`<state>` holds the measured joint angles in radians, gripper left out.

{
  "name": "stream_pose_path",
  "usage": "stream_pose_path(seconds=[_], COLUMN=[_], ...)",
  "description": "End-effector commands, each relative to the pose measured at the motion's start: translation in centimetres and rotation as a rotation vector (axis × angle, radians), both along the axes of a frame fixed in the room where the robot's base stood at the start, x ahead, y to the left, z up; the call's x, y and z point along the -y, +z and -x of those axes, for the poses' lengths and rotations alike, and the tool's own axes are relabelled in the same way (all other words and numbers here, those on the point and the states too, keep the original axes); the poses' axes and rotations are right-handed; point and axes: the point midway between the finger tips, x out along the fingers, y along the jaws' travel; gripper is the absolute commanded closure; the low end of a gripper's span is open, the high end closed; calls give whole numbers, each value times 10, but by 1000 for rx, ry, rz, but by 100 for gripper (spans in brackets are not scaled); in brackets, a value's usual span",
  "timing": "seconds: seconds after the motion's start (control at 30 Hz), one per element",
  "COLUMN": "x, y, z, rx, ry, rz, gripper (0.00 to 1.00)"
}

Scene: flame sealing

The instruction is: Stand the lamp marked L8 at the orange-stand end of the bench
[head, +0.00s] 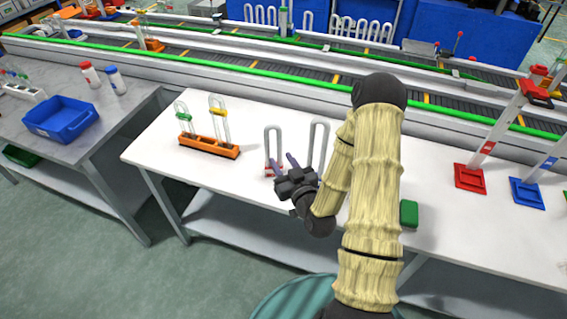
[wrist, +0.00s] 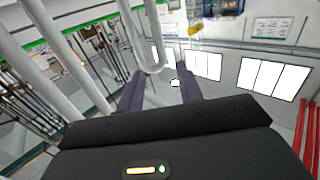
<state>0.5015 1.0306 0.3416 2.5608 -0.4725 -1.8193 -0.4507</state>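Two white U-shaped lamps stand upright on the white bench (head: 165,150): a left lamp (head: 266,140) with red at its foot, and a right lamp (head: 326,140) whose foot is hidden behind my arm. I cannot read L8 on either. My gripper (head: 281,160) is by the left lamp's lower part, its fingers apart. In the wrist view, my gripper (wrist: 160,88) has empty-looking space between its fingers, with a curved white tube (wrist: 152,68) beyond; contact cannot be told. The orange stand (head: 208,147) is at the bench's left end and holds two lamps, one with green and one with yellow fittings.
A green block (head: 409,214) lies right of my arm. A red stand (head: 470,178) and a blue stand (head: 526,193) are farther right. A conveyor with a green rail (head: 290,79) runs behind. Bare bench top lies between the orange stand and the left lamp.

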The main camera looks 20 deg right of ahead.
Motion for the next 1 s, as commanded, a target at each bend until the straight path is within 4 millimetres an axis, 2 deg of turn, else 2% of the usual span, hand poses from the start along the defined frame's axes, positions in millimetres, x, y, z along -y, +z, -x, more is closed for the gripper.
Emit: stream_pose_path(seconds=[0.37,0.67,0.87,1.0], x=[-6,-22,-19,-14], y=[-1,-12,-9,-1], z=[-3,-3,12,31], rx=[-47,-357,-589,-746], ry=[30,121,109,71], rz=[29,177,246,266], gripper=[64,64,64,64])
